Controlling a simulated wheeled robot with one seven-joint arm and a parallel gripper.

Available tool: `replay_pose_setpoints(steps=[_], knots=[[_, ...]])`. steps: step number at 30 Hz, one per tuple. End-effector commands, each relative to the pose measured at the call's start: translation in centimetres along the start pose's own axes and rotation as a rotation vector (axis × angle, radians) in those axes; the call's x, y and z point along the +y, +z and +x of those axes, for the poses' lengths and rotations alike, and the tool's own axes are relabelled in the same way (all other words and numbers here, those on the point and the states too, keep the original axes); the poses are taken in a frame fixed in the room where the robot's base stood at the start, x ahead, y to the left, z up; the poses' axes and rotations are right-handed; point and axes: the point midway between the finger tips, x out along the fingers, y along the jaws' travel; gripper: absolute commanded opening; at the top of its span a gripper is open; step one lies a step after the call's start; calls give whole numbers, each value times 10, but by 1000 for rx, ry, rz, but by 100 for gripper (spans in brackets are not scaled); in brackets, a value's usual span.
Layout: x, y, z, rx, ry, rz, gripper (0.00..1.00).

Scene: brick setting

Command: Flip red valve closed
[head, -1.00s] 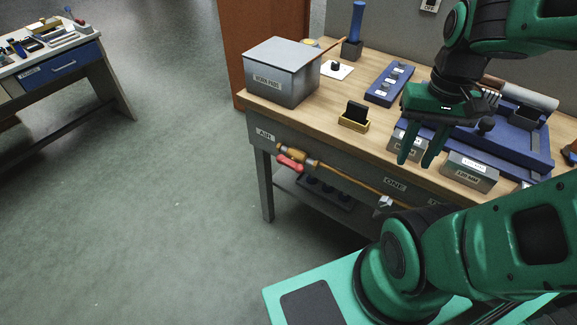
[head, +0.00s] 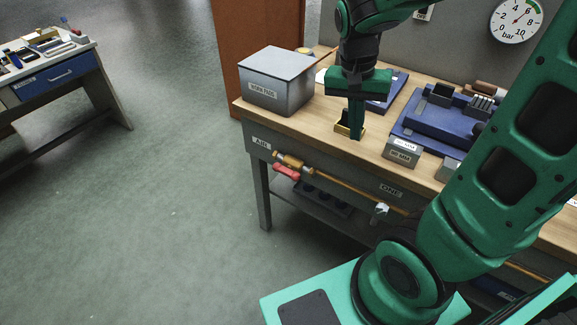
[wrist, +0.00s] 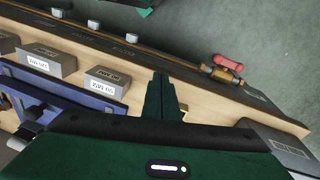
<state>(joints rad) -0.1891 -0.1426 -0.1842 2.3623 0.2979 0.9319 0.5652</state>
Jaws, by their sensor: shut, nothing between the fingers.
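The red valve handle (head: 286,172) sits on a brass valve body (head: 290,161) on a copper pipe along the workbench's front face, below the "AIR" label. In the head view the handle slants slightly, close to in line with the pipe. The red handle also shows in the wrist view (wrist: 229,61), beside the brass body (wrist: 222,75). My gripper (head: 356,136) points down above the bench top, right of and higher than the valve, apart from it. Its fingers are together and hold nothing; they show in the wrist view (wrist: 161,78) too.
A grey lidded box (head: 278,80) stands on the bench's left corner. A small yellow holder (head: 342,130) is right behind my fingers. Small grey boxes (head: 401,153) and a blue tray (head: 416,125) lie to the right. The floor in front of the valve is clear.

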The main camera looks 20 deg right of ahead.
Motion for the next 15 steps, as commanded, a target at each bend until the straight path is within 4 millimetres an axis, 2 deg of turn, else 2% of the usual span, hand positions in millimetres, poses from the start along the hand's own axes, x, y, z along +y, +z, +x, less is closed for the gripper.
replay_pose_setpoints(steps=[1,9,15], knots=[[-19,-1,2,11,13,7,0],[-114,5,15,98,45,108,0],[-172,21,26,158,44,170,0]])
